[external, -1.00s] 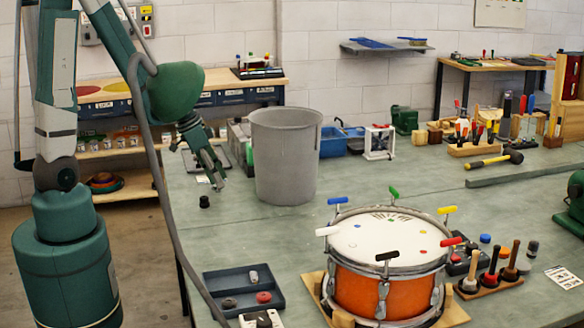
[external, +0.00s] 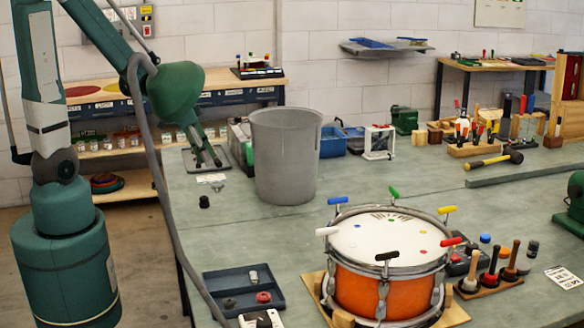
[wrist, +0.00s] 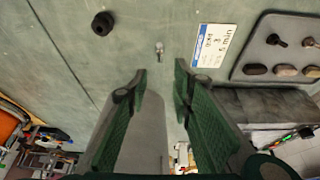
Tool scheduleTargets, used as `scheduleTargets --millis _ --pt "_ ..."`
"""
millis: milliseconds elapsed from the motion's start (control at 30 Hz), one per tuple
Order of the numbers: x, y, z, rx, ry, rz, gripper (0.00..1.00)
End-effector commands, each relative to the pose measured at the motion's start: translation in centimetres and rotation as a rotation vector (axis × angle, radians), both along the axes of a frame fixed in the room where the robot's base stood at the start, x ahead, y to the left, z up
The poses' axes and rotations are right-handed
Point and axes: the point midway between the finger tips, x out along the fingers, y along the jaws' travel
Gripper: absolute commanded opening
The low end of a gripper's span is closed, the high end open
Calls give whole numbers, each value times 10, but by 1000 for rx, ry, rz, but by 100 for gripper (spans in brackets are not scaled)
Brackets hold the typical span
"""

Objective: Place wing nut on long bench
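The wing nut (wrist: 159,47) is a small grey metal piece lying on the long green-grey bench (wrist: 130,50). In the external view the wing nut (external: 217,188) is tiny, on the bench (external: 250,235) left of the grey bin. My gripper (wrist: 160,72) is open, with a clear gap between its two green fingers. The wing nut shows in line with that gap, beyond the fingertips, and touches neither finger. In the external view my gripper (external: 208,163) hangs above the bench, up and slightly left of the wing nut. It holds nothing.
A tall grey bin (external: 285,155) stands close right of my gripper. A black knob (external: 204,201) and a printed card (external: 211,178) lie near the wing nut. A shallow tray with small parts (wrist: 275,48) is beside the card. The bench between bin and drum (external: 388,265) is largely clear.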

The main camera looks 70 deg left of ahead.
Motion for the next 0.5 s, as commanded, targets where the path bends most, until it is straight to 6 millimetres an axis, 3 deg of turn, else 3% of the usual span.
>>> scheduleTargets --millis 200,500 --pt "-6 0 14 0 0 0 24" --pt "-8 1 20 0 0 0 24"
